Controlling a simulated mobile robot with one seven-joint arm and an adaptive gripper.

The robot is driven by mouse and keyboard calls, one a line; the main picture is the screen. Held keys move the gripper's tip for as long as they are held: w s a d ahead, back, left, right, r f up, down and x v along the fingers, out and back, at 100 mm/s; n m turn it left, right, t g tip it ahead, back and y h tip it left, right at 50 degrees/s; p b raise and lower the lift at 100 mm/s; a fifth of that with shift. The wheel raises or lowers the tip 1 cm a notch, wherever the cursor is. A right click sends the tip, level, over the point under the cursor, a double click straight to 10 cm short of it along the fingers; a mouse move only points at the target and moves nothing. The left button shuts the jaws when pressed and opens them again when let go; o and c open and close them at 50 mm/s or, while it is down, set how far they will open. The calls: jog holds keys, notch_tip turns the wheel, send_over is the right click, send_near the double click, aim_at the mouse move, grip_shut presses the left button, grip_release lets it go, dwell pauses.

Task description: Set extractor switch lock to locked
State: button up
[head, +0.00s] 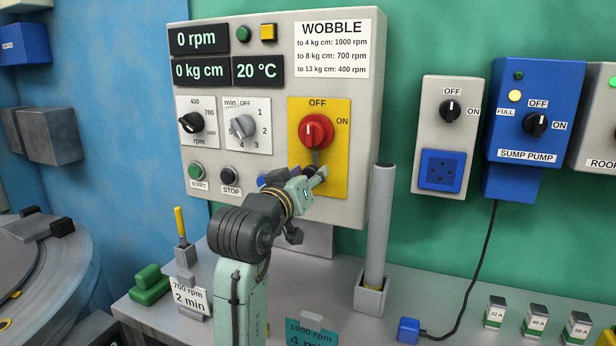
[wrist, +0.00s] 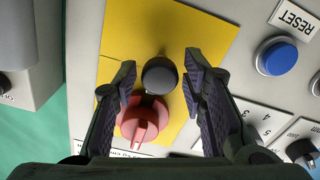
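The red rotary switch (head: 315,131) sits on a yellow plate (head: 332,183) marked OFF at the top and ON to the right. Just below it is a small grey part (head: 316,159), partly hidden by my gripper (head: 312,182); it seems to be the switch lock. In the wrist view, a dark round knob (wrist: 160,75) lies between the open fingers of my gripper (wrist: 160,82), with a gap on each side. The red switch (wrist: 144,122) is below it in that view. No lock marking is readable.
The grey panel (head: 362,110) also carries dials (head: 242,127) and START and STOP buttons (head: 229,176). A blue RESET button (wrist: 278,57) is near the fingers in the wrist view. A grey upright cylinder (head: 378,225) stands right of my gripper.

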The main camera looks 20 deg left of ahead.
grip_shut()
dwell(0.5)
jog(key=shift+r+p, duration=0.75)
jog(key=shift+r, duration=0.5)
jog(key=shift+o, duration=1.4)
grip_release()
jog(key=shift+f, duration=0.1)
jog(key=shift+s, duration=0.1)
jog(key=s, duration=1.2)
jog(key=shift+a, duration=0.2)
